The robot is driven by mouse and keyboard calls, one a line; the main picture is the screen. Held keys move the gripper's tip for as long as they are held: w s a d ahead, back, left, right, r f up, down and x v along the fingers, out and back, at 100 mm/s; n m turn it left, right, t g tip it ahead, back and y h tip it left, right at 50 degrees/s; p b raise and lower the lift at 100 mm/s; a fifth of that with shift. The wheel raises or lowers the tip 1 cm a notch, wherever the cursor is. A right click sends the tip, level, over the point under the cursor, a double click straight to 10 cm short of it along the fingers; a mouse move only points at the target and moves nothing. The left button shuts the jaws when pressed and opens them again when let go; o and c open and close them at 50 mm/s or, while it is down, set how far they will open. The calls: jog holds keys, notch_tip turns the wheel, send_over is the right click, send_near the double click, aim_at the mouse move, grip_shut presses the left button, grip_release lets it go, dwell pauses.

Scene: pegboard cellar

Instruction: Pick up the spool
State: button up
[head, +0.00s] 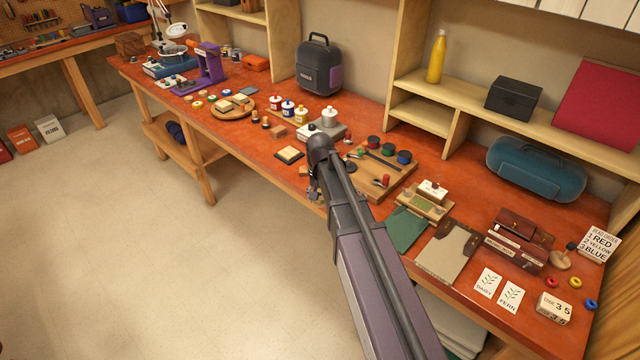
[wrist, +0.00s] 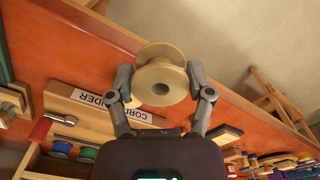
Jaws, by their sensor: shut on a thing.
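A tan spool (wrist: 161,76) with a wide flange and a hole in its middle sits between my two fingers in the wrist view. My gripper (wrist: 162,88) is shut on it, one finger against each side. In the head view my gripper (head: 315,190) is at the front edge of the red-orange bench, beyond my arm. The spool is mostly hidden there by my own wrist. How high it is above the bench I cannot tell.
A wooden board (wrist: 85,112) with a partly hidden white label lies beside the spool. Open floor (head: 150,260) is in front.

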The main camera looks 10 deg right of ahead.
aim_at(321, 206)
jog(key=shift+s+a+r, duration=0.1)
jog(key=shift+s+a, duration=0.05)
jog(key=shift+s, duration=0.85)
jog(key=shift+s+a+r, duration=0.1)
jog(key=shift+s+a, duration=0.05)
jog(key=shift+s, duration=0.8)
jog(key=shift+s, duration=0.1)
